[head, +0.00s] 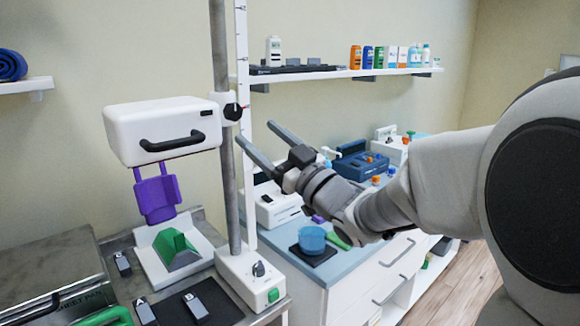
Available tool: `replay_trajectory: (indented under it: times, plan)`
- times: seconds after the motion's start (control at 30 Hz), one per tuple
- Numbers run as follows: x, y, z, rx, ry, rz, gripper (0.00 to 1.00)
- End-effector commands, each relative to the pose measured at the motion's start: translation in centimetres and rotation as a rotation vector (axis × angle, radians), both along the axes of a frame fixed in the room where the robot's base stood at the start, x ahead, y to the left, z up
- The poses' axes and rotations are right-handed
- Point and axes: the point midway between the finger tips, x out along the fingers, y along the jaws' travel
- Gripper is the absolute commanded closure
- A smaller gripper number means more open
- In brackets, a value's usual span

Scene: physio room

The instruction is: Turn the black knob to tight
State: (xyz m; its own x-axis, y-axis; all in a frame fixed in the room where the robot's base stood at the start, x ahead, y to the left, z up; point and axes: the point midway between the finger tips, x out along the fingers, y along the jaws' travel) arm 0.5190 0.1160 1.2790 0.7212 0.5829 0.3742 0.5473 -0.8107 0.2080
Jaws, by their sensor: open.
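A black knob (233,111) sits on the right side of a white clamp block, on the grey upright pole (222,60). The clamp joins the pole to a white box-shaped head (160,130) with a black handle. My gripper (255,132) comes in from the right, its two long fingers apart and pointing up-left towards the pole. The fingertips appear just below and right of the knob, with nothing between them. I cannot tell their depth from the knob. Any tight marking is too small to read.
A purple holder (157,195) hangs below the head, above a green wedge (175,246) on a white stand. The pole's white base (252,276) has a small dial. A white ruled scale (242,60) stands beside the pole. A blue-topped counter with a blue cup (312,239) lies below my arm.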

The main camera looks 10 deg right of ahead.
Motion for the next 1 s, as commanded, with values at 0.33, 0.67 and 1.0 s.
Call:
replay_trajectory:
  times: [0.33, 0.67, 1.0]
  plan:
    - [-5.4, -4.4, -2.8, 0.001, 0.000, -0.003, 0.21]
    - [-6.8, -5.4, -3.5, 0.001, 0.000, 0.001, 0.21]
    - [-6.4, -5.6, -3.2, -0.012, 0.014, -0.033, 0.21]
